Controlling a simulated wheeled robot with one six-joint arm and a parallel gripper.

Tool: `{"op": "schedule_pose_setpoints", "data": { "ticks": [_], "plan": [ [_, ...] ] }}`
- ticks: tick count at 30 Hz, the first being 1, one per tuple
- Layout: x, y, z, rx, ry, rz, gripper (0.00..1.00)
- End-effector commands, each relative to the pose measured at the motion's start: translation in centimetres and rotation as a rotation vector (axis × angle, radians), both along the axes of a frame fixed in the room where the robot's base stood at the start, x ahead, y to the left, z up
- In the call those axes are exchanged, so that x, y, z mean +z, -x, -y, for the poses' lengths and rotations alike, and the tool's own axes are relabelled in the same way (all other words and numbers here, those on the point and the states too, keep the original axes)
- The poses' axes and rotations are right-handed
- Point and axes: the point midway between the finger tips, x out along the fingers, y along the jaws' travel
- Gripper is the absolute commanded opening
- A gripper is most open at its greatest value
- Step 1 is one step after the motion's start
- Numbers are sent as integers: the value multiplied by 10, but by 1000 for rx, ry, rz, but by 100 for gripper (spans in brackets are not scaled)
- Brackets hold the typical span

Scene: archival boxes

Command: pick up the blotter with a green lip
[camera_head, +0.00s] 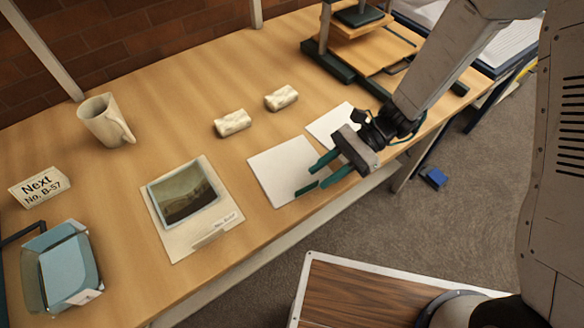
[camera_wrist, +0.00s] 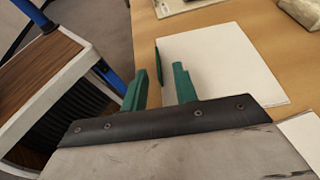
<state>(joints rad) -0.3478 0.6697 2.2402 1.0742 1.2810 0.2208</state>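The blotter (camera_head: 282,168) is a flat white sheet lying on the wooden table near its front edge. Its small upright green lip (camera_head: 307,188) is on the side facing the front edge. My gripper (camera_head: 318,177) has green fingers and is open, with its fingertips just short of the lip. In the wrist view, the blotter (camera_wrist: 220,62) lies beyond the fingers. The lip (camera_wrist: 158,64) shows in line with the gap between the open fingers, apart from both. My gripper (camera_wrist: 160,76) holds nothing.
A second white sheet (camera_head: 326,124) lies behind my gripper. Two pale blocks (camera_head: 233,122) (camera_head: 281,97), a photo on a card (camera_head: 184,192), a mug (camera_head: 103,120), a sign (camera_head: 39,187) and a blue tray (camera_head: 45,285) stand left. A press (camera_head: 345,75) stands at the back right.

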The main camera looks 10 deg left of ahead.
Motion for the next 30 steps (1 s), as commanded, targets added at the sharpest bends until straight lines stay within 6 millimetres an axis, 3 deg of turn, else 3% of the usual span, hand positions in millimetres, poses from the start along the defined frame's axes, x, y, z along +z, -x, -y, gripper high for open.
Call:
{"op": "schedule_pose_setpoints", "data": {
  "ticks": [6, 15, 18, 19, 30],
  "plan": [
    [-10, 23, -19, 3, 0, -2, 29],
    [-12, 27, -23, 2, 0, 0, 29],
    [-12, 27, -23, 2, 0, 0, 4],
    [-11, 27, -23, 1, 0, 0, 0],
    [-10, 26, -23, 0, -1, 1, 0]
  ]
}}
